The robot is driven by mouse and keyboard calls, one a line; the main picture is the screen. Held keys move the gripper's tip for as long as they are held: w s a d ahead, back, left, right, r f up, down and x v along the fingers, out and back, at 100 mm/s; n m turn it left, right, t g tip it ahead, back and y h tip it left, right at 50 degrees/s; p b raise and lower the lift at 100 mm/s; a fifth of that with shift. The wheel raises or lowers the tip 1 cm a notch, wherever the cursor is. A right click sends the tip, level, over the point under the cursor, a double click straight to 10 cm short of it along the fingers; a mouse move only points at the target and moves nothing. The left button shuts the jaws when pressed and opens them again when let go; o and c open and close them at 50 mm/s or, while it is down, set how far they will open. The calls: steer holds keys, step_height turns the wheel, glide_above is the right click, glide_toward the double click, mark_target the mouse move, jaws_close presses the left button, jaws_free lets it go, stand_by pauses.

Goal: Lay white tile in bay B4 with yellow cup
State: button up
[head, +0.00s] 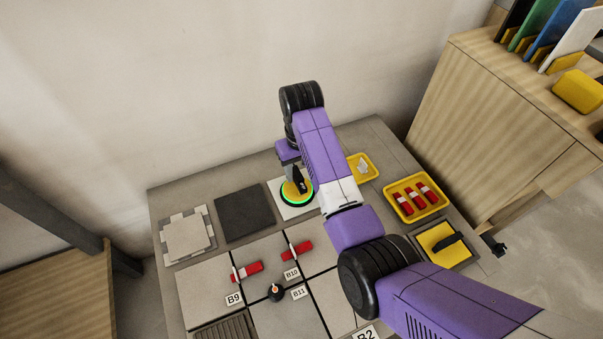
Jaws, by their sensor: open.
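The yellow cup (291,190) has a black handle and a green ring round its base. It sits on a pale, whitish tile (309,212) at the back of the worktable. My gripper (299,181) is open at the cup's handle, pointing down; my arm partly hides this spot, so I cannot tell whether the fingers touch the handle. No B4 label is readable; labels B9 (234,299), B10 (292,274), B11 (299,293) and B2 (366,334) show. My arm covers part of the bays at the right.
Red wedges (298,250) and a dark knob (275,292) stand on the joints. A dark tile (245,213) lies left of the cup. Yellow trays (440,207) and a yellow block with black handle (437,237) are at right. A rack of coloured panels (535,27) stands beyond.

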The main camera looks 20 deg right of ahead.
mark_target(301, 184)
steer(key=shift+s, duration=0.45)
steer(key=shift+s+f, duration=0.15)
steer(key=shift+f, duration=0.1)
step_height(301, 184, down, 7)
steer(key=b, duration=0.2)
steer(key=shift+f+b, duration=0.15)
steer(key=shift+b, duration=0.15)
jaws_close()
stand_by(0.7)
stand_by(0.4)
stand_by(1.6)
